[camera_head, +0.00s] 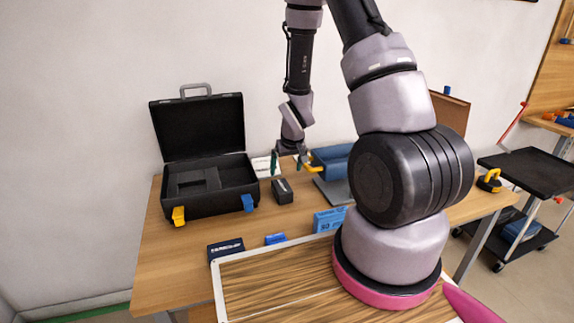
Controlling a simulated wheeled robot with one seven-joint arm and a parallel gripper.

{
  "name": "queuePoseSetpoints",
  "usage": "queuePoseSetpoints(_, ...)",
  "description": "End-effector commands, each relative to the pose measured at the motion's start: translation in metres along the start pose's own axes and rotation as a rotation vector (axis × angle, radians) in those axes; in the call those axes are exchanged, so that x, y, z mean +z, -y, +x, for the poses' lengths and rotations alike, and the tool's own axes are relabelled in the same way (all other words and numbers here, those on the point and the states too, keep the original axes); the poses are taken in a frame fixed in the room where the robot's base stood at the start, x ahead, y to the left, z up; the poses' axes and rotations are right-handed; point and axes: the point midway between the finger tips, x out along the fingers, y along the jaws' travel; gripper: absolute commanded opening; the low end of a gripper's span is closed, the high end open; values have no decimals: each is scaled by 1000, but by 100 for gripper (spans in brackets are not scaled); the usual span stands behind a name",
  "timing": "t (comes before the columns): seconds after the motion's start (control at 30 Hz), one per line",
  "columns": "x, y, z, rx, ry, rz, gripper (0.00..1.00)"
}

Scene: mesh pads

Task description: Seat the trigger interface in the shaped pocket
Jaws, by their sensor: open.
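An open black case (162,199) stands on the left of the table with its lid up against the wall side. Its dark foam holds a shaped pocket (193,183) that looks empty. A small dark block (282,191), perhaps the trigger interface, lies on the table just right of the case. My gripper (288,163) is open and points down, above and behind this block. It appears apart from the block, with nothing visible between the fingers. Fine detail at the fingertips is too small to tell.
A white card (265,167) lies behind the block. A blue vise-like fixture (331,158) stands close right of my gripper. Blue boxes (329,220) and a dark box (226,249) lie near the front. The table (180,260) is bare in front of the case.

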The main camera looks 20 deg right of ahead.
Motion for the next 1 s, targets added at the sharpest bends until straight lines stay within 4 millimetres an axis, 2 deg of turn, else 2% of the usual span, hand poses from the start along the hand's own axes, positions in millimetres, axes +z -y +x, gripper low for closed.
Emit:
queuePoseSetpoints(0.2,-4,0,-9,0,-5,6,100)
queuePoseSetpoints(0.27,-11,-1,-21,0,-14,17,100)
queuePoseSetpoints(0.33,-21,-2,-44,-1,-26,39,100)
queuePoseSetpoints(0.47,-40,-3,-106,-9,-55,96,100)
queuePoseSetpoints(0.5,-44,-3,-126,-14,-63,115,100)
queuePoseSetpoints(0.67,-48,-3,-207,-39,-92,189,100)
queuePoseSetpoints(0.8,-38,-1,-274,-69,-120,245,100)
queuePoseSetpoints(0.87,-31,1,-302,-84,-131,269,100)
queuePoseSetpoints(1.0,-6,6,-362,-126,-156,318,100)
